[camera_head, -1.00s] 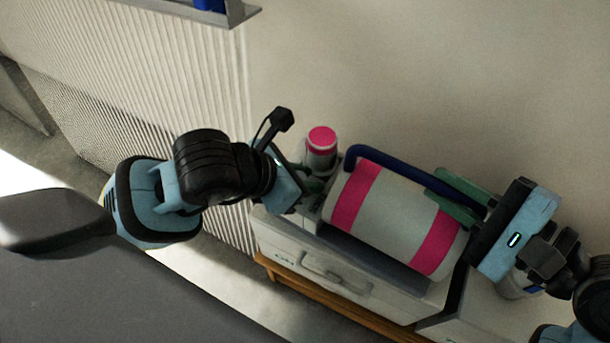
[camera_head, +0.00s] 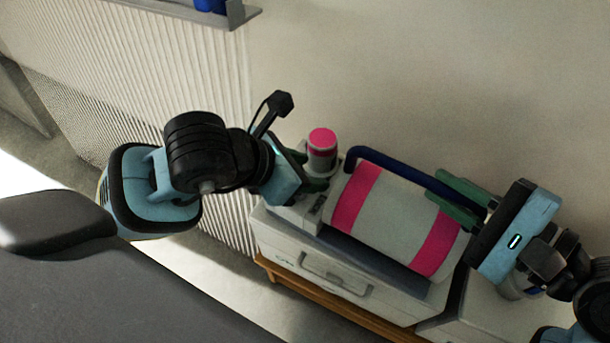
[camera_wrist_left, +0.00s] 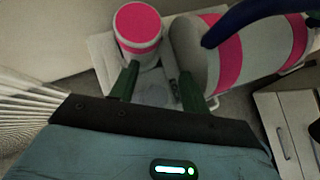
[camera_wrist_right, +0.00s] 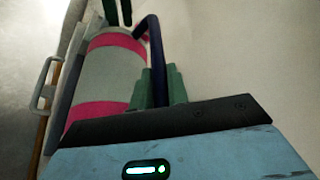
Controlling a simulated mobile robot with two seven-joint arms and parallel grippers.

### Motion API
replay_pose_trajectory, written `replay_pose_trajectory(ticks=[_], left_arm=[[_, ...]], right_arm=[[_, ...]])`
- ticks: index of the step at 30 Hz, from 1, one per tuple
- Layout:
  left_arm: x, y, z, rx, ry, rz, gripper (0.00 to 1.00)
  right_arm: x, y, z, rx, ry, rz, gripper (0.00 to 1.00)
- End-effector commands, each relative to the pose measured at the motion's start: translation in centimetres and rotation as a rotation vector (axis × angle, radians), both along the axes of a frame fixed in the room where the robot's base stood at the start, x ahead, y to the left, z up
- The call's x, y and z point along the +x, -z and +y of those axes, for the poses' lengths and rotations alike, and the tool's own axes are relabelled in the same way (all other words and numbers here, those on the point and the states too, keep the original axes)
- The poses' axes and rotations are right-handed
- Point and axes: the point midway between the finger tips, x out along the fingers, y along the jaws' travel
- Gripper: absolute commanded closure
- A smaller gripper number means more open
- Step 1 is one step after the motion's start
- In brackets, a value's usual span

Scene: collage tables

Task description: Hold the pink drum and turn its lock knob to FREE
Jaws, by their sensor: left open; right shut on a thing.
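The drum (camera_head: 395,215) is a pale cylinder with two pink bands and a blue bar handle (camera_head: 400,168), lying on its side. My right gripper (camera_head: 460,195) is shut on the right part of this handle; the right wrist view also shows its green fingers around the blue bar (camera_wrist_right: 158,88). My left gripper (camera_head: 318,185) is open at the drum's left end. In the left wrist view its fingers (camera_wrist_left: 158,86) are apart over a pale base, beside the drum's end. I cannot make out the lock knob or its marking.
A small pink-topped cylinder (camera_head: 322,150) stands upright just behind my left fingers. The drum rests on a pale case (camera_head: 300,262) with a handle, on a wooden-edged table (camera_head: 290,284). A wall is close behind; a ribbed panel (camera_head: 130,95) stands at left.

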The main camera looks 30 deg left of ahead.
Motion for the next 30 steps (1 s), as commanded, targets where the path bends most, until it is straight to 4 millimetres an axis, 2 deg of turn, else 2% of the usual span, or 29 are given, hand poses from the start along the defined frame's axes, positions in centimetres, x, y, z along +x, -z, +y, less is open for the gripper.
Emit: replay_pose_trajectory(ticks=[3, 12, 17, 25, 26, 30], left_arm=[[0.1, -2.6, -0.1, -0.001, 0.002, -0.009, 0.53], [0.1, -6.4, 0.0, -0.001, 0.001, -0.003, 0.53], [0.0, -7.0, 0.0, -0.001, 0.000, -0.001, 0.53], [0.0, -7.1, 0.0, -0.001, -0.001, 0.000, 0.53], [0.0, -7.1, 0.0, -0.001, -0.001, 0.000, 0.53], [0.0, -7.1, 0.0, 0.000, 0.000, 0.000, 0.53]], right_arm=[[0.0, 0.0, 0.0, -0.001, 0.001, 0.000, 1.00], [0.0, 0.0, 0.0, -0.001, 0.001, 0.000, 1.00], [0.0, 0.0, 0.0, -0.001, 0.001, 0.000, 1.00], [0.0, 0.0, 0.0, -0.001, 0.001, 0.000, 1.00], [0.0, 0.0, 0.0, -0.001, 0.001, 0.000, 0.81], [0.0, 0.0, 0.0, -0.001, 0.001, 0.000, 0.63]])
